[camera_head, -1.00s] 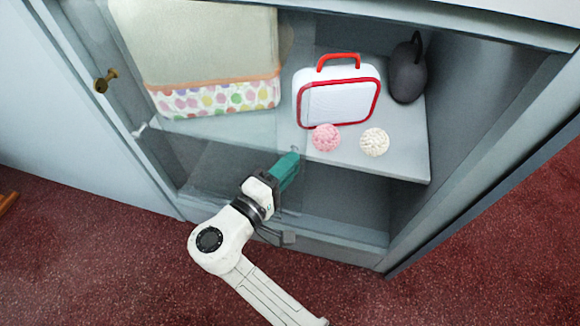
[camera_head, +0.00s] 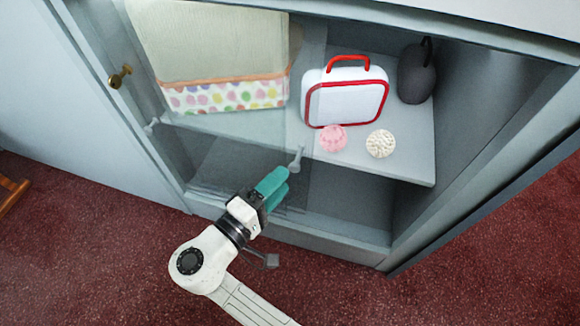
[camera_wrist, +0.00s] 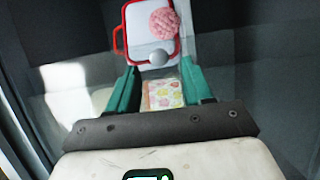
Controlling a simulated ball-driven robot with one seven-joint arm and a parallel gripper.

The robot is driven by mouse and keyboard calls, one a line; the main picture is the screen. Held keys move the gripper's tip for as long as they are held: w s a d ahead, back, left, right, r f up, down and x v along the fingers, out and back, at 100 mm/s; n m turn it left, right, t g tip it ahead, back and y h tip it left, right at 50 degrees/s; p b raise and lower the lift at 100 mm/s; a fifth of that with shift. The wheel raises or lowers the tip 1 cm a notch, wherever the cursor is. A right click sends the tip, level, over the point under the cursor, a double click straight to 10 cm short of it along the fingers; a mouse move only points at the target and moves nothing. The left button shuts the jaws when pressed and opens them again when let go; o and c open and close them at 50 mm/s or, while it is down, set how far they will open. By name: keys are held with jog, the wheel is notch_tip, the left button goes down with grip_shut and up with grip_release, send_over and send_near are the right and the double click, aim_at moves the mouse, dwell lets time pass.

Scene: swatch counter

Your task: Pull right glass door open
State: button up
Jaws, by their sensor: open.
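A clear glass door panel (camera_head: 235,140) covers the left part of the grey cabinet's front. A small grey knob (camera_head: 296,160) sits near its right edge. My gripper (camera_head: 282,182), with teal fingers, is open and empty just below and left of this knob. In the wrist view the round knob (camera_wrist: 158,58) lies straight ahead, between the lines of the two open fingers (camera_wrist: 160,78) and apparently just beyond their tips. Another small grey knob (camera_head: 151,126) shows farther left on the glass. The exact glass edges are hard to make out.
A brass knob (camera_head: 120,77) is at left. Red carpet (camera_head: 90,250) in front is clear.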

jog(key=v, duration=0.5)
jog(key=shift+p, duration=0.35)
jog(key=s+d+f+m+g+y, duration=0.15)
jog(key=d+f+g, duration=0.3)
jog(key=d, duration=0.45)
jog(key=s+d+f+m+g, duration=0.1)
jog(key=d+f+m+g, duration=0.3)
jog(key=d, duration=0.5)
jog(key=s+d+f+m+g+y, duration=0.2)
jog(key=s+d+f+y, duration=0.15)
jog(key=s+d, duration=0.4)
jog(key=s+d+f+m+g+y, duration=0.2)
jog(key=s+d+g+y, duration=0.1)
jog(key=s+d+y, duration=0.4)
jog(key=s+r+p, duration=0.2)
jog(key=r+p, duration=1.4)
jog(key=r, duration=0.1)
jog(key=s+r+p, duration=0.2)
jog(key=r+p, duration=1.4)
jog(key=shift+r+m+t+h, duration=0.3)
jog(key=shift+r+m+t, duration=0.05)
jog(key=shift+m, duration=0.1)
